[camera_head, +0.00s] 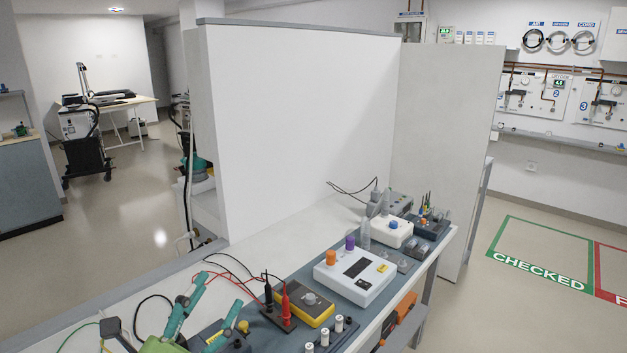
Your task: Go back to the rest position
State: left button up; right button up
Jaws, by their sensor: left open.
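My left gripper (219,291) shows at the bottom edge, left of the middle, over the near left part of the bench. Its two teal fingers point up and to the right and stand apart, with nothing seen between them. Part of its green body is cut off by the bottom edge. My right gripper is not in view. The workbench (138,304) runs from the lower left toward the middle right, with a grey-blue mat (322,309) on it.
Red and black probes (286,304) with loose leads stand right of the gripper, beside a yellow meter (304,304). A white device (355,276) and a smaller white box (391,231) lie farther along. A tall white partition (305,120) backs the bench. Floor at right is open.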

pick_arm(q)
jog(key=s+a+f+n+g+y, duration=0.2)
jog(key=a+f+n+g+y, duration=0.15)
jog(key=f+n, duration=0.3)
jog(key=s+a+f+n+g+y, duration=0.2)
jog(key=f+n+y, duration=0.25)
jog(key=f, duration=0.25)
jog(key=s+a+f+n+g+y, duration=0.2)
jog(key=a+f+n+g+y, duration=0.1)
jog(key=f+n, duration=0.35)
jog(key=s+d+f+n+g+h, duration=0.1)
jog(key=s+d+f+n+g, duration=0.1)
jog(key=s+f+g, duration=0.35)
jog(key=s+d+f+n+g+h, duration=0.1)
jog(key=s+d+f+n+g, duration=0.15)
jog(key=s+f, duration=0.65)
jog(key=s+f+m+g, duration=0.1)
jog(key=s+f, duration=0.1)
jog(key=f, duration=0.9)
jog(key=s+f+g, duration=0.1)
jog(key=s+f, duration=0.2)
jog(key=f, duration=0.9)
jog(key=s+a+f, duration=0.2)
jog(key=s+f, duration=1)
jog(key=s, duration=0.2)
jog(key=shift+a+m+g, duration=0.3)
jog(key=shift+g, duration=0.15)
